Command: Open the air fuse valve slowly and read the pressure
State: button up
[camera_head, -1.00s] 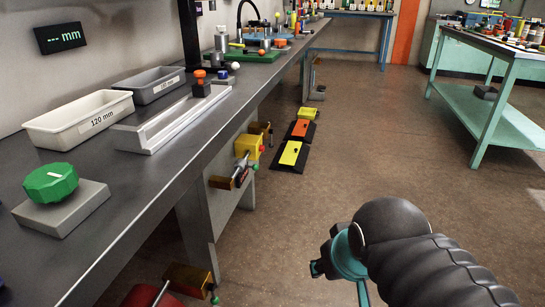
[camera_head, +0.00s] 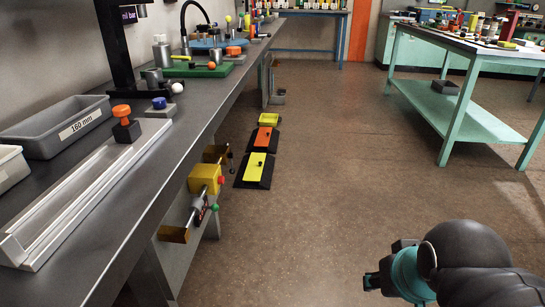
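No part can be surely told as the air fuse valve. A yellow block (camera_head: 206,178) with a red knob, a rod and a green-tipped part is mounted at the bench's side, below its top. On the bench stand an orange knob (camera_head: 121,111) on a dark block and a blue knob (camera_head: 159,103). A display (camera_head: 129,14) on a black post, cut by the top edge, shows a "bar" unit; its value cannot be read. Part of my arm, black and teal, shows at the lower right. My gripper's fingers are not visible.
The long grey bench (camera_head: 190,104) runs away along the left, with a grey 160 mm tray (camera_head: 70,150) and a silver channel (camera_head: 40,222). Yellow and orange ramps (camera_head: 256,166) lie on the floor beside it. A teal table (camera_head: 455,128) stands at right. The floor between is clear.

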aim_at(233, 170)
jog(key=z, duration=0.05)
jog(key=i, duration=0.95)
jog(key=u, duration=0.15)
